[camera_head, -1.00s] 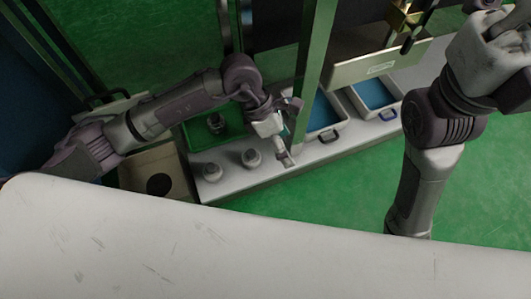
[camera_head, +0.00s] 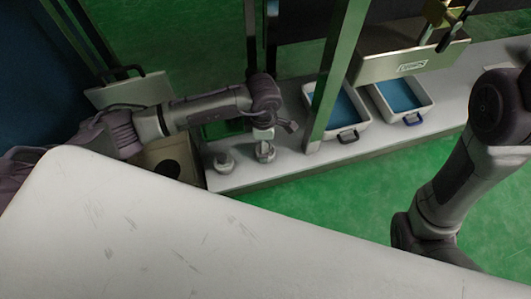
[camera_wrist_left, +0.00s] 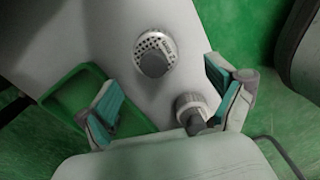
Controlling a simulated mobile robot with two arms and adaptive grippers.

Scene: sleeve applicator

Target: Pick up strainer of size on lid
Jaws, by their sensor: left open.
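Two small light-grey strainers stand on the white bench. In the head view one strainer (camera_head: 224,163) is at the left, and the other strainer (camera_head: 265,155) is below my left gripper (camera_head: 265,133). In the left wrist view one strainer (camera_wrist_left: 154,50) shows a perforated rim and lies beyond the fingers. The other strainer (camera_wrist_left: 190,103) is close to the right-hand finger, partly hidden by it; contact cannot be told. My left gripper (camera_wrist_left: 165,88) is open, its teal-padded fingers apart. No size marking is readable. My right gripper is out of view.
A green tray (camera_wrist_left: 68,92) is beside the left-hand finger. A cream box (camera_head: 160,155) with a dark round opening stands left of the bench (camera_head: 235,184). Blue-lined bins (camera_head: 366,122) (camera_head: 429,104) are at the right, behind a green post (camera_head: 333,75). A large white surface fills the foreground.

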